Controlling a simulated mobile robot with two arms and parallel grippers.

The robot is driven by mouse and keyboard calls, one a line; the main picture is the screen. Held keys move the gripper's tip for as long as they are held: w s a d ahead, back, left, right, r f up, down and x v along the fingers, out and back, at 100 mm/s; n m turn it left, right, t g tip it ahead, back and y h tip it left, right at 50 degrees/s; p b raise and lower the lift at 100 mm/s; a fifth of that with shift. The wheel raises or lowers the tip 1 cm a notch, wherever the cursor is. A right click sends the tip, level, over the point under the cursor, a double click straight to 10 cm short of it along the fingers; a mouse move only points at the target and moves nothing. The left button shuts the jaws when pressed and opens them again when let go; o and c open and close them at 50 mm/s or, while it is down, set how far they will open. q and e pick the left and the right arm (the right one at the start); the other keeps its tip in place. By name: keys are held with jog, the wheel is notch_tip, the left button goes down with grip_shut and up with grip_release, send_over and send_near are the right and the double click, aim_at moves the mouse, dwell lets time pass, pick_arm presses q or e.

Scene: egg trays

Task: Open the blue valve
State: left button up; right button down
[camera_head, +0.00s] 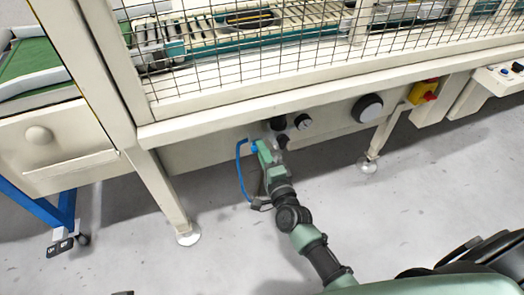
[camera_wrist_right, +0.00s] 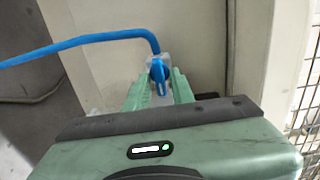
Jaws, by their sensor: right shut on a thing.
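The blue valve (camera_wrist_right: 159,72) shows in the right wrist view between my two green fingers, its handle running along the fingers. A clear fitting surrounds part of it, and a blue hose (camera_wrist_right: 95,38) leads from it to the left. In the head view, a small blue part of the valve (camera_head: 254,146) shows at the fingertips, under the machine's front beam. My right gripper (camera_wrist_right: 161,90), also in the head view (camera_head: 262,148), is shut on the valve's handle. The fingers partly hide the valve. My left gripper is not in view.
A machine with a wire mesh guard (camera_head: 300,50) stands above the valve. Gauges (camera_head: 303,121) and a round black knob (camera_head: 367,108) sit right of it. A red and yellow switch (camera_head: 424,92) is farther right. Machine legs (camera_head: 165,195) stand on clear grey floor.

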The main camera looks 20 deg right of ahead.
dwell(0.5)
jog(key=c, duration=1.5)
grip_release()
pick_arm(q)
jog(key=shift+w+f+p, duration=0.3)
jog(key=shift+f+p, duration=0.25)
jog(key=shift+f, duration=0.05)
pick_arm(e)
jog(key=s, duration=0.7)
jog(key=shift+s+d, duration=0.15)
jog(key=shift+s, duration=0.25)
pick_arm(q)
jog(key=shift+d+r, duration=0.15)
